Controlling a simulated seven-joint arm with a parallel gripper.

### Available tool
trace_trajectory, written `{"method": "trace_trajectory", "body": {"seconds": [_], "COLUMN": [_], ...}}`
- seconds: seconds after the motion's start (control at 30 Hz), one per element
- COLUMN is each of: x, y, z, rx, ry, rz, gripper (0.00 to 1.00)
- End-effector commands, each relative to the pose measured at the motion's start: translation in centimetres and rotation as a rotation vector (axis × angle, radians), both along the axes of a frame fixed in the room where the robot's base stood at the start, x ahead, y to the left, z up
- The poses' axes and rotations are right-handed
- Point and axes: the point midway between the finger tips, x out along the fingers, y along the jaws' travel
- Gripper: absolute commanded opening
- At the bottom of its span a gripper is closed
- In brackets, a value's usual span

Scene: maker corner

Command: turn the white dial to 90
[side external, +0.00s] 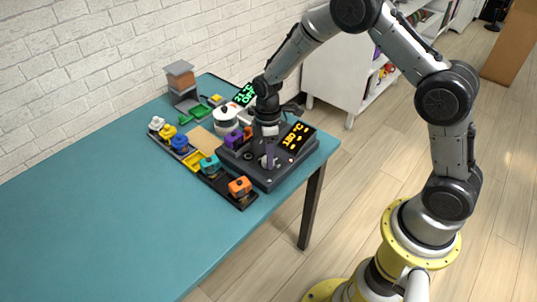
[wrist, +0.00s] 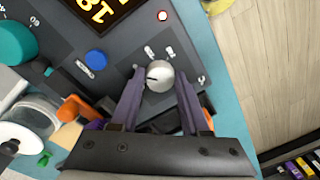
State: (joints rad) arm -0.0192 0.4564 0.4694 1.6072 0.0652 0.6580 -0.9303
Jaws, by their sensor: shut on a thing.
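The white dial (wrist: 158,76) is a pale round knob with a dark pointer line, set on a dark grey panel (wrist: 120,45). In the wrist view the purple fingers of my gripper (wrist: 160,84) stand on either side of it, shut on the dial. A display (side external: 297,138) on the box glows orange and seems to read 180 °C. The small marks around the dial are too blurred to read.
A white round pot (side external: 226,119) stands behind the box. A rack (side external: 215,181) of coloured blocks lies left. The teal table (side external: 90,220) is clear at front left.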

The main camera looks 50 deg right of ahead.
Motion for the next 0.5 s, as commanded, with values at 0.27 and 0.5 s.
{"method": "trace_trajectory", "body": {"seconds": [0.27,0.5], "x": [0.07,0.03], "y": [0.02,0.02], "z": [0.12,0.05], "rx": [0.001,0.001], "ry": [-0.002,-0.001], "rz": [-0.001,-0.001], "gripper": [0.69,0.76]}}
